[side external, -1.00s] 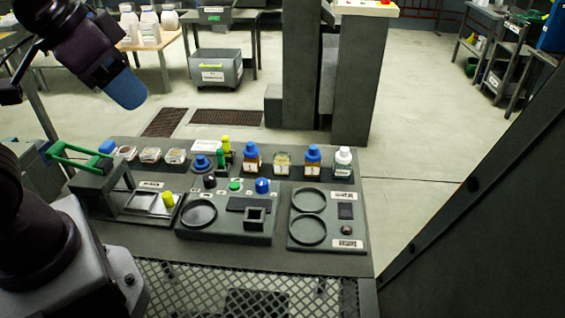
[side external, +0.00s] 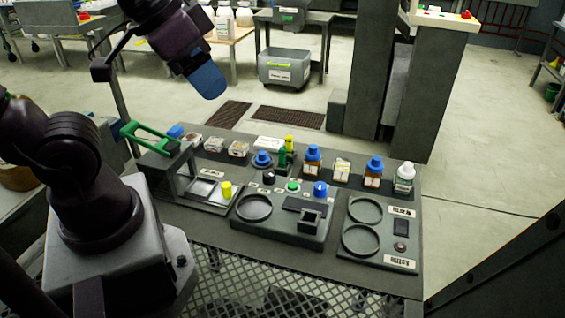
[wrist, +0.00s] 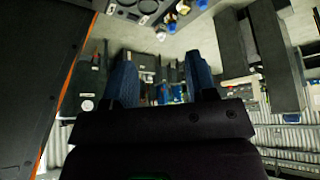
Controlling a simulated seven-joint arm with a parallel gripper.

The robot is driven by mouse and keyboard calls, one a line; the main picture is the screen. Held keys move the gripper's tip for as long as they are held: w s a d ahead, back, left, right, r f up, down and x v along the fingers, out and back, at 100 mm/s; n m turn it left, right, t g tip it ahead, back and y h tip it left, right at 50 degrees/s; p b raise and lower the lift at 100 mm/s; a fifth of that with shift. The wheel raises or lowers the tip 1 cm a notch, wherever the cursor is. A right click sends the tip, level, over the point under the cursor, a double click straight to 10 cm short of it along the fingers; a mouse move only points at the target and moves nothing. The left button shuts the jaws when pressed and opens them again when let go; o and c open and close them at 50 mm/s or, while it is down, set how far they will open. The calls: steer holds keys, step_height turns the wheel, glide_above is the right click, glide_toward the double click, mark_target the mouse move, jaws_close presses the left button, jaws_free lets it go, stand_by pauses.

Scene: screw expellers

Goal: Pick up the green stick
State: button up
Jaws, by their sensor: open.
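A short green stick (side external: 283,158) stands upright at the back middle of the dark workbench, beside a yellow-topped piece (side external: 290,144). A green bar handle (side external: 147,138) sits on the press at the bench's left end. My gripper (side external: 208,82) has blue fingers and hangs high above the back left of the bench, well apart from the stick. In the wrist view my two blue fingers (wrist: 163,80) are spread with nothing between them. I cannot make out the green stick in the wrist view.
Bottles with blue and white caps (side external: 372,171) stand right of the stick. Small clear boxes (side external: 238,149) are to its left. Round holders (side external: 254,207) and a blue knob (side external: 320,189) are in front. A dark pillar (side external: 405,90) rises behind the bench.

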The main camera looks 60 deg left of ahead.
steer(key=shift+c, duration=0.4)
steer(key=n+g+y, duration=0.2)
steer(key=n+y, duration=0.1)
steer(key=n, duration=0.6)
glide_toward(283, 148)
steer(key=x, duration=0.6)
steer(key=shift+w+d+f, duration=0.1)
steer(key=shift+f, duration=0.35)
steer(key=x, duration=0.5)
steer(key=shift+a, duration=0.2)
